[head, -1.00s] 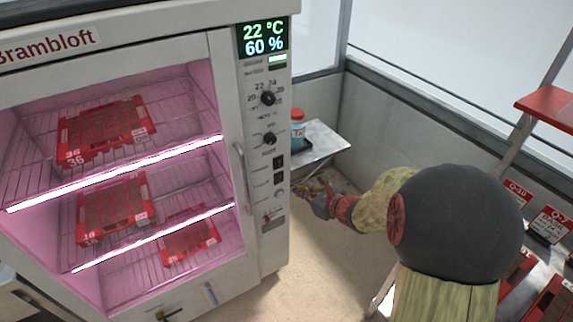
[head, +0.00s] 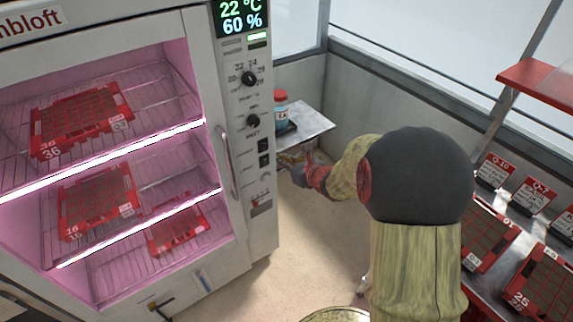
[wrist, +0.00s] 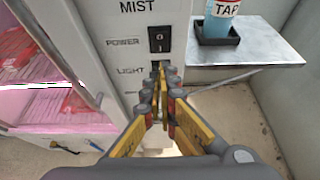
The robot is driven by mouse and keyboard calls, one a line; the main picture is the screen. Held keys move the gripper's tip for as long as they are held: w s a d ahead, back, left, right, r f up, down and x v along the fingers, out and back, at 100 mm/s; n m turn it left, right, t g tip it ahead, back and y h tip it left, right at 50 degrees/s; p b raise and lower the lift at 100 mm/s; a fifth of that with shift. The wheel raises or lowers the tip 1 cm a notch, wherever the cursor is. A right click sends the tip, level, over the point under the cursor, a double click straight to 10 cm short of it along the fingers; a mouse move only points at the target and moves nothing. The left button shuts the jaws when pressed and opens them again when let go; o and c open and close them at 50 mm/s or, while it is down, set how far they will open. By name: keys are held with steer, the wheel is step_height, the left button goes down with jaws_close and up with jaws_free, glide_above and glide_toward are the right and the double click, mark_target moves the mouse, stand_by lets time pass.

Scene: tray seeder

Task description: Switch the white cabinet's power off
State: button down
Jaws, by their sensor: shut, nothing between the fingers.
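The white cabinet (head: 225,150) stands at the left in the head view, its display (head: 241,18) lit with 22 °C and 60 %. On its control strip, the black power switch (wrist: 159,39) shows beside the word POWER in the wrist view; it also shows small in the head view (head: 264,145). The light switch below it is mostly hidden behind my fingertips. My gripper (wrist: 161,85) is shut and empty, its tips in front of the strip just below the power switch. I cannot tell whether they touch it. In the head view my gripper (head: 284,160) is at the strip's right edge.
A metal side table (wrist: 252,52) with a dark tray and a blue TAP bottle (wrist: 221,22) stands right of the cabinet. The cabinet door handle (head: 224,160) is left of the strip. Seed trays (head: 540,285) line a bench at the right. Floor between is clear.

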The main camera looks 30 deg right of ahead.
steer(key=b, duration=0.2)
glide_toward(264, 147)
steer(key=w+f, duration=0.3)
steer(key=shift+w+a, duration=0.15)
steer(key=shift+w, duration=0.85)
steer(key=shift+r, duration=0.15)
steer(key=g+p, duration=0.1)
steer(key=p, duration=0.2)
steer(key=shift+w+r, duration=0.3)
steer(key=shift+w, duration=0.1)
steer(key=shift+f+b, duration=0.25)
steer(key=shift+b, duration=0.05)
steer(key=shift+r, duration=0.1)
